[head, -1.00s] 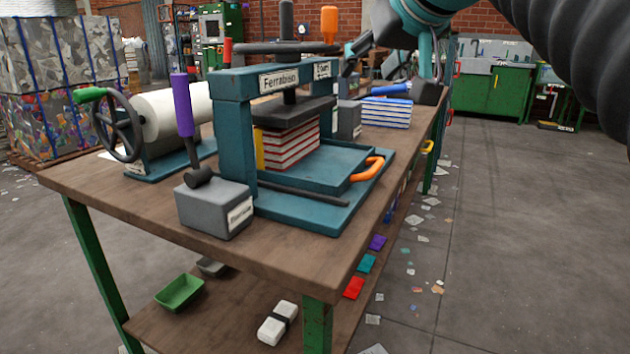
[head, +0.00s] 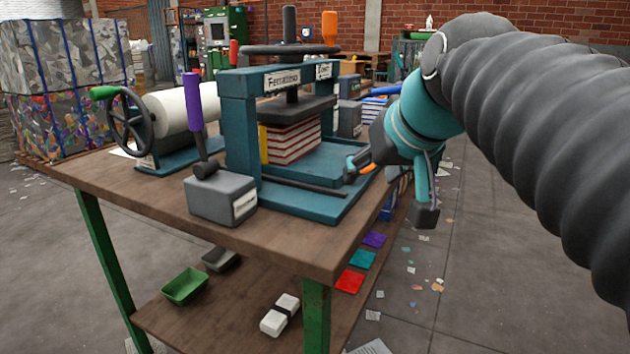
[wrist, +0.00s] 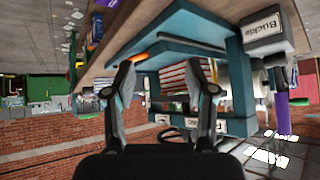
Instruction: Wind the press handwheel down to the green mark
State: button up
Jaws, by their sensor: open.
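The teal press (head: 238,125) stands on the workbench. Its dark handwheel (head: 275,49) lies flat on top, with an upright orange grip (head: 330,28) on the right of the rim. The dark pressing plate (head: 290,109) sits on a red-and-white striped stack (head: 292,140). A yellow strip (head: 263,144) shows beside the stack; I see no green mark. My gripper (head: 356,167) is at the press's right front, low by the tray's orange handle (head: 369,168), well below the handwheel. In the wrist view my gripper (wrist: 168,80) is open and empty, with the orange handle (wrist: 139,57) beyond one finger.
A grey block (head: 220,198) with a purple-gripped lever (head: 192,100) stands left of the press. A roll machine (head: 175,150) with a green-knobbed crank wheel is further left. Blue-covered stacks (head: 374,100) lie behind. The floor right of the bench is open, with scraps.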

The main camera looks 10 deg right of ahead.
jog(key=shift+s+f, duration=0.4)
jog(key=shift+f, duration=0.2)
jog(key=shift+c, duration=0.3)
